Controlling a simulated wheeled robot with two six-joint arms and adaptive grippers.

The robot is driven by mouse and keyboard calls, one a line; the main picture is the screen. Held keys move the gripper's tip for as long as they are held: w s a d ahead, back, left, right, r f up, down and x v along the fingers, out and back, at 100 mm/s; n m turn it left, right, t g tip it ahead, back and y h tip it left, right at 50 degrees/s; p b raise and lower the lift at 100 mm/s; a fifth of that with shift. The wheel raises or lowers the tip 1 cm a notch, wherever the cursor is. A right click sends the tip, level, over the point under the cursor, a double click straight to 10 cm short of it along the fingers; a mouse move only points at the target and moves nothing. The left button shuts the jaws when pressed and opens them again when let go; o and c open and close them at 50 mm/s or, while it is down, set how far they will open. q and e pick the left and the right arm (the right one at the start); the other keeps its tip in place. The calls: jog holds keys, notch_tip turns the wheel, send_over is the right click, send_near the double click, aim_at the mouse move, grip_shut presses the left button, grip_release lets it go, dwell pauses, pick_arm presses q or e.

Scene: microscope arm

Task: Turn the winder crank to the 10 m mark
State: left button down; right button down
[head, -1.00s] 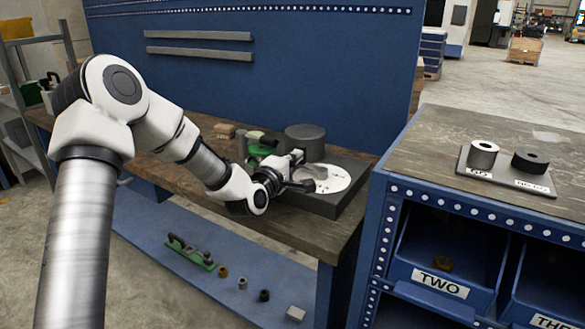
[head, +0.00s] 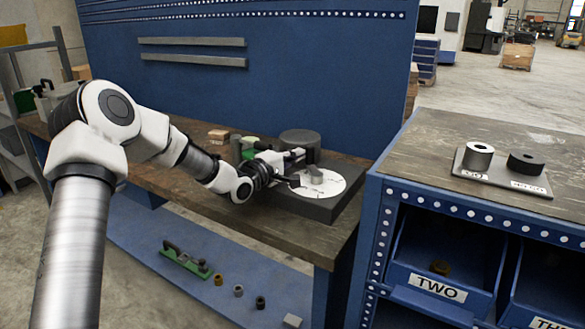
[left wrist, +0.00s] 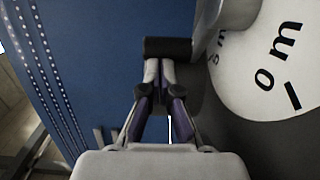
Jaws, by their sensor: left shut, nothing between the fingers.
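The winder's white round dial (head: 332,189) lies on a dark slab on the bench; a grey crank part (head: 315,177) stands over it. In the left wrist view, the dial (left wrist: 262,92) shows "0 m" beside a black tick and part of another mark. A grey crank piece (left wrist: 207,18) covers the dial's edge. My left gripper (head: 298,168) is beside the dial. In the left wrist view, its fingers (left wrist: 160,66) are together and empty, with their tips close to a dark cylinder (left wrist: 168,47), apparently the crank handle. Contact cannot be told. My right gripper is out of view.
A dark grey drum (head: 300,142) and a green part (head: 250,153) stand behind the gripper. The blue back panel (head: 330,70) rises behind the bench. A blue cabinet (head: 385,230) with bins stands at the right. The bench front (head: 300,240) is clear.

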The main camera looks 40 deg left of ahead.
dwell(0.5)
pick_arm(q)
jog(key=s+a+r+t+p, duration=0.1)
jog(key=s+r+p, duration=0.35)
jog(key=s, duration=0.75)
jog(key=shift+g, duration=0.5)
jog(key=f+p, duration=0.2)
jog(key=f, duration=0.1)
jog(key=f+p, duration=0.1)
jog(key=f, duration=0.1)
jog(key=shift+s+d+f, duration=0.1)
jog(key=shift+d+f, duration=0.05)
jog(key=shift+d, duration=0.25)
jog(key=w, duration=0.3)
jog(key=w+d, duration=0.1)
jog(key=w, duration=0.3)
jog(key=w+b, duration=0.1)
jog(key=w, duration=0.2)
jog(key=shift+w+d+r, duration=0.3)
jog(key=shift+r, duration=0.05)
jog(key=shift+w, duration=0.6)
